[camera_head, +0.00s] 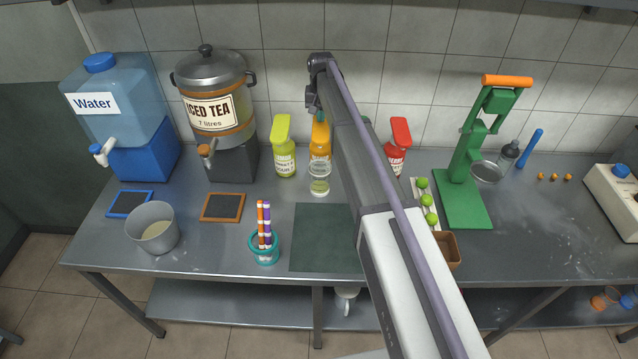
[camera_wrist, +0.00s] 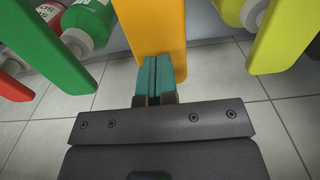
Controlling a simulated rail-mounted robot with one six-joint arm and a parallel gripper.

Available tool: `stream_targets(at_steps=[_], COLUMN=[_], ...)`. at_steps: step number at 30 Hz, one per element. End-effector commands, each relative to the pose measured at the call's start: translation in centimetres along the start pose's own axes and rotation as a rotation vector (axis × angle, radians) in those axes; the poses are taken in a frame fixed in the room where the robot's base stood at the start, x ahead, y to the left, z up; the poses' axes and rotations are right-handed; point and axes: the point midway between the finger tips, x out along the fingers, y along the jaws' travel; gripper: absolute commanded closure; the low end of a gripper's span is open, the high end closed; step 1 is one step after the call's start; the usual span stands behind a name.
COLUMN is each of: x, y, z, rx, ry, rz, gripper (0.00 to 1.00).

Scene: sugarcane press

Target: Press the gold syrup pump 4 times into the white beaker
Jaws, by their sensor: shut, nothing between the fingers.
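The gold syrup pump (camera_head: 320,138) has an orange-gold head on a bottle, in the row by the back wall. Its flat head (camera_wrist: 152,25) fills the top middle of the wrist view. A small clear, pale-rimmed cup (camera_head: 320,186), which may be the white beaker, stands just in front of the bottle. My gripper (camera_wrist: 158,72) is shut and empty, its teal fingertips overlapping the gold head in the wrist view. I cannot tell whether they touch it. In the head view the fingertips are not clear.
A lime-green pump (camera_head: 283,150) stands left of the gold one, and a red pump (camera_head: 398,148) to the right. A green pump (camera_wrist: 55,45) is mostly hidden by my arm in the head view. A green press (camera_head: 465,190) stands farther right. A dark mat (camera_head: 315,240) lies in front.

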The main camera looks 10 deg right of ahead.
Motion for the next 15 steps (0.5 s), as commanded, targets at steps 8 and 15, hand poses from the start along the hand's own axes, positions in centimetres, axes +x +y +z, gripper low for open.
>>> stream_targets(at_steps=[8,15], x=[1.2,2.0], y=[0.0,0.0], z=[0.0,0.0], rx=[0.000,0.000], ry=[0.000,0.000], rz=[0.000,0.000], gripper=[1.00,1.00])
